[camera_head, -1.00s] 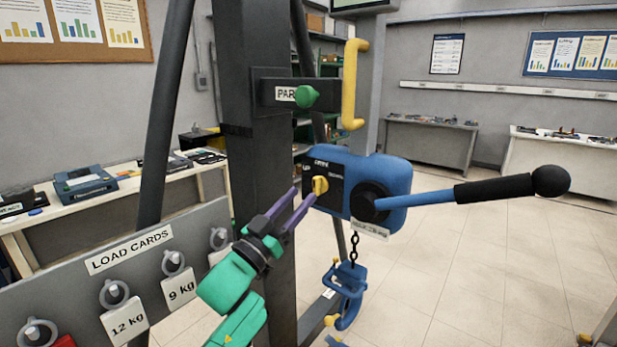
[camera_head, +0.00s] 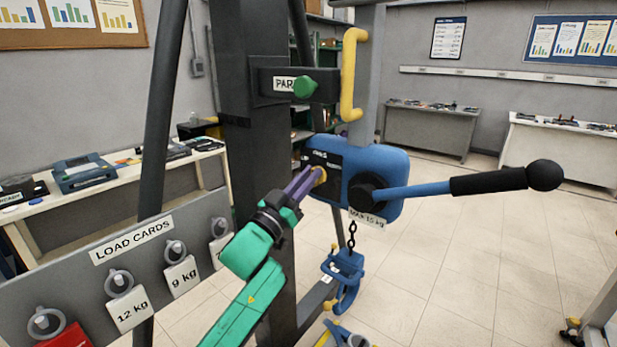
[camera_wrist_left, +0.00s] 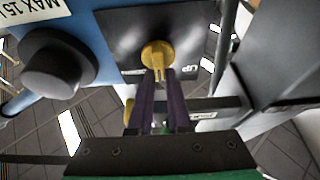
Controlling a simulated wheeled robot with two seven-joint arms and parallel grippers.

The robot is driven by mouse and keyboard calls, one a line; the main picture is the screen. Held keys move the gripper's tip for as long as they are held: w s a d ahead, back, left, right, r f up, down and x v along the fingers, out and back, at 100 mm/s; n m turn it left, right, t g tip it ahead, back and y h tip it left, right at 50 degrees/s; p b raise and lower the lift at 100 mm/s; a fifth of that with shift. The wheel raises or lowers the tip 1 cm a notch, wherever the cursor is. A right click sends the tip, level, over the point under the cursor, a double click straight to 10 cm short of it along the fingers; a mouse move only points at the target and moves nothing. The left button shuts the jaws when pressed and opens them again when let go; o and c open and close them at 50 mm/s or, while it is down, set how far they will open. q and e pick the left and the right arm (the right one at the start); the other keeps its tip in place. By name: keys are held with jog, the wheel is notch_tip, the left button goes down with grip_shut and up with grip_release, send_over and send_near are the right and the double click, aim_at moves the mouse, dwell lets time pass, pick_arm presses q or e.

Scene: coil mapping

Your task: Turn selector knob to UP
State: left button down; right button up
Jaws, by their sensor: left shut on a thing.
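The yellow selector knob (camera_head: 320,176) sits on a black plate on the blue hoist body (camera_head: 375,172), mostly hidden behind my fingers. In the left wrist view the knob (camera_wrist_left: 157,56) has a round base and a raised grip bar, and the word UP stands on the plate to its right. My left gripper (camera_head: 314,178) has its purple fingers shut on the knob's bar; the fingers also show in the left wrist view (camera_wrist_left: 160,78). My right gripper is not in view.
A blue lever with a black handle (camera_head: 490,184) sticks out right from the hoist. A green knob (camera_head: 305,87) and a yellow handle (camera_head: 350,75) are above. A blue hook (camera_head: 343,275) hangs below. The load-card board (camera_head: 150,270) stands at left.

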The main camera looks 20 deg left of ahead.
pick_arm(q)
jog(key=n+y+p, duration=0.2)
jog(key=n, duration=0.3)
jog(key=n+y+p, duration=0.1)
jog(key=n+y, duration=0.2)
jog(key=n, duration=0.2)
jog(key=shift+w+a+p, duration=0.1)
jog(key=shift+a+p, duration=0.1)
jog(key=shift+p, duration=0.2)
jog(key=shift+f+n+p, duration=0.1)
jog(key=shift+n+p, duration=0.2)
jog(key=shift+n, duration=0.3)
jog(key=shift+y, duration=0.4)
jog(key=c, duration=0.9)
grip_release()
jog(key=shift+o, duration=0.2)
jog(key=shift+f, duration=0.1)
